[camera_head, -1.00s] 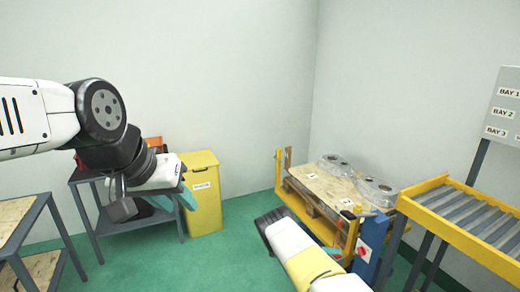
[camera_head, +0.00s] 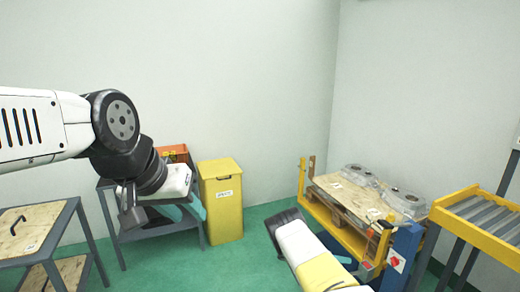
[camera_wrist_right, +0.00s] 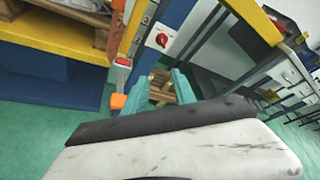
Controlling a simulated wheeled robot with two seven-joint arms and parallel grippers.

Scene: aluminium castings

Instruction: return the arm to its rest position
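My left arm comes in from the left. Its gripper (camera_head: 196,207) hangs in front of the shelf table, with teal fingers partly hidden by the white wrist; the gap between them cannot be made out. My right arm (camera_head: 305,252) rises from the bottom middle, over the floor in front of the pallet station, and its fingers are largely hidden in the head view. In the right wrist view the right gripper (camera_wrist_right: 162,86) shows two teal fingers apart, with nothing held between them. Wooden pieces show beyond, in the gap.
Castings (camera_head: 404,200) lie on a pallet in the yellow-and-blue station (camera_head: 346,238) at right. A roller conveyor (camera_head: 482,212) stands beside it. A yellow bin (camera_head: 222,205), an orange box (camera_head: 172,153) and a wood-topped table (camera_head: 30,232) are at left. Green floor between is clear.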

